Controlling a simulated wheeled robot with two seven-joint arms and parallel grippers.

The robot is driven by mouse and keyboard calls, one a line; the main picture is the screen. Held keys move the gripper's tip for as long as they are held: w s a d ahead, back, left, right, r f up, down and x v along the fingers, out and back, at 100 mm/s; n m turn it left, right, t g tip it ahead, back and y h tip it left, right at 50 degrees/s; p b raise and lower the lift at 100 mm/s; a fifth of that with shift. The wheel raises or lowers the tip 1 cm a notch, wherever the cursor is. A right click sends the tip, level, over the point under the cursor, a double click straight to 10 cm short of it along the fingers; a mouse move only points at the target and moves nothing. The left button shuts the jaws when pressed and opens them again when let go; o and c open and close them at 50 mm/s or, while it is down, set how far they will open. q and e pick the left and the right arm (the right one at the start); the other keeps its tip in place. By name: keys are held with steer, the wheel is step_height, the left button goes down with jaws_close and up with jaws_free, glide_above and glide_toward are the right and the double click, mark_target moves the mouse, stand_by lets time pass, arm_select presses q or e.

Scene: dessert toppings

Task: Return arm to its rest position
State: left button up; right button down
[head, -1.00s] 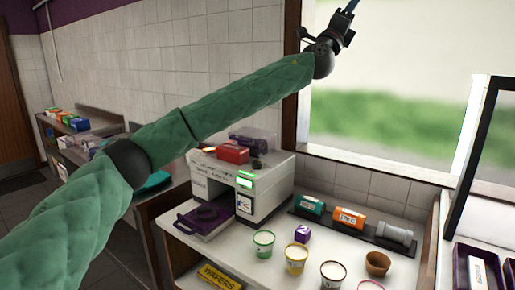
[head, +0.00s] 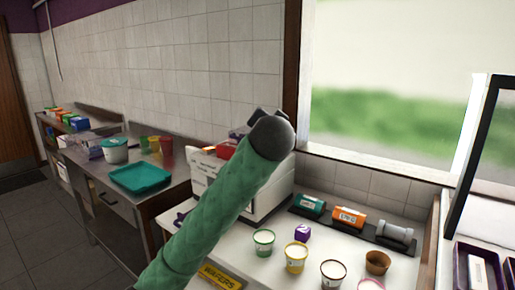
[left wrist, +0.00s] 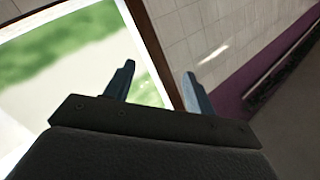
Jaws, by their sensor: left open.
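My left arm comes in from the bottom of the head view, in a green padded sleeve, and points up toward the wall and window. Its dark rounded wrist hides most of the left gripper in that view. In the left wrist view the left gripper (left wrist: 158,88) is open, its two blue-grey fingers apart with nothing between them. Behind the fingers are the window, its frame and the tiled wall. My right gripper is not in view.
A white machine (head: 208,178) stands partly behind my arm on the counter (head: 310,240). Several cups, including a green one (head: 263,242) and a yellow one (head: 296,258), stand to the right. A teal tray (head: 140,178) lies on the steel table at left. The window (head: 395,90) is behind.

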arm_select(q)
steer(key=s+a+f+n+g, duration=0.25)
steer(key=s+a+f, duration=0.4)
steer(key=f, duration=0.75)
steer(key=s+a+f+n+g+h, duration=0.1)
steer(key=s+a+f+g, duration=0.2)
steer(key=s+a+f, duration=0.7)
steer(key=s+a+f+n+g, duration=0.1)
steer(key=s+f+g, duration=0.3)
steer(key=f, duration=1.3)
steer(key=s+a+f+g, duration=0.1)
steer(key=s+f+g, duration=0.1)
steer(key=s+f, duration=0.9)
steer(key=s+a+f+n+g, duration=0.1)
steer(key=s+f+g, duration=0.2)
steer(key=s+f, duration=0.8)
steer(key=s, duration=0.6)
steer(key=shift+s+a+y, duration=0.15)
steer(key=shift+a+y, duration=0.05)
steer(key=shift+y, duration=0.1)
